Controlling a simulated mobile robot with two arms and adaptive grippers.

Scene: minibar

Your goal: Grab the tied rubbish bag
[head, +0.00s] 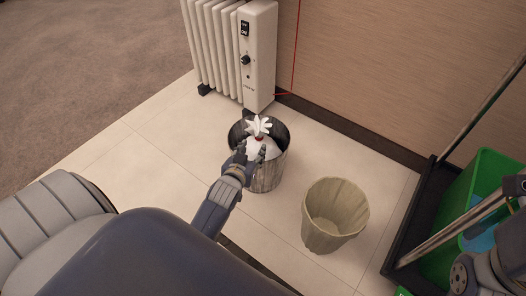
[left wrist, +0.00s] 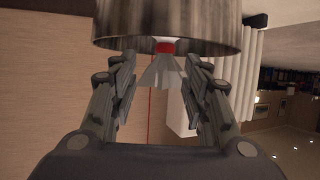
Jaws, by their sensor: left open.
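The tied rubbish bag (head: 261,124) is white, with a red tie and a flared top, and sits in a dark grey patterned bin (head: 267,179). My left gripper (head: 251,154) is open at the near side of the bin's mouth, close to the bag. In the left wrist view, the bag's flared neck (left wrist: 162,73) shows between the two spread fingers of my left gripper (left wrist: 160,82), with the red tie beyond at the rim of the bin (left wrist: 205,32). I cannot tell whether a finger touches the bag. The bag's lower part is hidden in the bin. My right gripper is not in view.
An empty beige bin (head: 333,215) stands to the right. A white radiator (head: 257,62) stands behind the bag's bin, near the wood-panelled wall (head: 390,70). A cleaning cart with a green bucket (head: 488,172) is at the right. Tiled floor lies clear left of the bins.

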